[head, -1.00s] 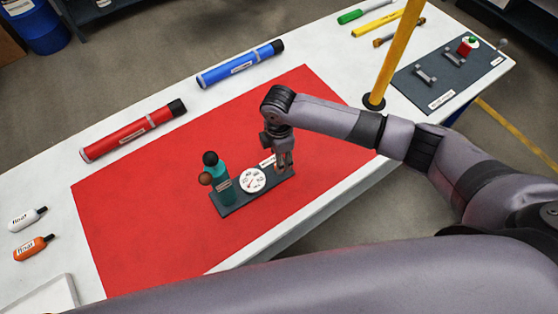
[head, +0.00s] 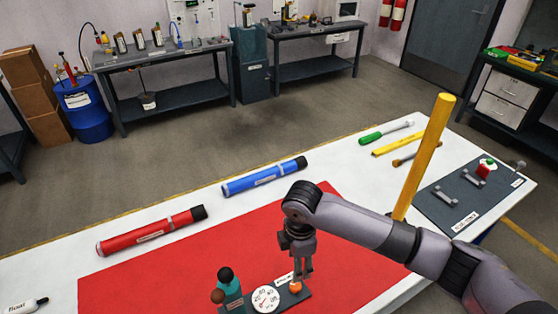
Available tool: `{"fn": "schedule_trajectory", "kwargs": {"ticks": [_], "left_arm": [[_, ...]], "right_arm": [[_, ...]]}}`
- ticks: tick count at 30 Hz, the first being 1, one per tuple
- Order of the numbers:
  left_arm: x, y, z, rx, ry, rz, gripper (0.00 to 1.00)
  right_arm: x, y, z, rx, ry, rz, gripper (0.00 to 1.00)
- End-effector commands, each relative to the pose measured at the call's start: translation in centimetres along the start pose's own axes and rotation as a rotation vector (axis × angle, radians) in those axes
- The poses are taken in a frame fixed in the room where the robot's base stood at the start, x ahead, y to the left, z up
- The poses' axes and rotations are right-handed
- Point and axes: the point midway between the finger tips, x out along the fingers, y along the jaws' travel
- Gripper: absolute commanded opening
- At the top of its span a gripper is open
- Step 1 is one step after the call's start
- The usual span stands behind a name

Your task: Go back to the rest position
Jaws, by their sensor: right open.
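My right gripper (head: 303,274) points down over the right end of a dark pump base (head: 290,303) on the red mat (head: 190,268). Its jaws are open. A small orange round part (head: 295,287) shows just below the fingertips on the base; I cannot tell whether the fingers touch it. The base also carries a white dial gauge (head: 266,299) and a teal pump body (head: 229,292) with a black knob and a brown knob. The lower edge of the picture cuts off part of this unit. My left gripper is not in view.
A red tube (head: 150,232) and a blue tube (head: 263,178) lie along the far side of the white table (head: 345,160). A yellow post (head: 424,155) rises near my right arm. Tools and a dark plate (head: 465,205) with fittings lie at right. Workbenches stand behind.

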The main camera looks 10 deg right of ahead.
Motion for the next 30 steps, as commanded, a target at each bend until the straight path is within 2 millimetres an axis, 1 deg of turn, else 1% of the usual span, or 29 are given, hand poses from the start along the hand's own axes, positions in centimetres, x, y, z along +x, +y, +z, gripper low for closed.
{"fn": "schedule_trajectory", "kwargs": {"ticks": [4, 5, 8, 12, 15, 17, 20, 23, 26, 27, 30], "left_arm": [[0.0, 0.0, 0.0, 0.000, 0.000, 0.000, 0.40], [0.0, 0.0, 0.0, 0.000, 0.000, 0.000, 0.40], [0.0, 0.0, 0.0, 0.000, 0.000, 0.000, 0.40], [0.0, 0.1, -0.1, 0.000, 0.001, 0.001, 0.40], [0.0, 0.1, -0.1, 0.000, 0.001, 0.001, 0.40], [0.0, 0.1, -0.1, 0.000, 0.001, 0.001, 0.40], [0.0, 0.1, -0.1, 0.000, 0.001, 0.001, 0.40], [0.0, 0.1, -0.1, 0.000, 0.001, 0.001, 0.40], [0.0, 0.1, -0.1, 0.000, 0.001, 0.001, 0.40], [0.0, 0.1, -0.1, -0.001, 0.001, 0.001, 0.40], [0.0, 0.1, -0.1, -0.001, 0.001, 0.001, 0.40]], "right_arm": [[0.2, -0.3, -0.5, 0.005, 0.012, 0.002, 0.48], [0.4, -0.6, -0.9, 0.011, 0.021, 0.005, 0.48], [1.1, -2.0, -2.9, 0.047, 0.075, 0.017, 0.48], [1.7, -4.6, -6.3, 0.172, 0.190, 0.054, 0.48], [1.7, -6.2, -7.6, 0.302, 0.267, 0.080, 0.48], [1.6, -7.1, -8.0, 0.393, 0.308, 0.094, 0.48], [1.5, -8.6, -7.7, 0.560, 0.361, 0.116, 0.48], [1.6, -10.3, -6.4, 0.745, 0.392, 0.135, 0.48], [1.7, -12.3, -4.2, 0.939, 0.397, 0.154, 0.48], [1.8, -13.1, -3.2, 1.010, 0.391, 0.163, 0.48], [1.9, -15.0, -0.8, 1.161, 0.369, 0.184, 0.48]]}}
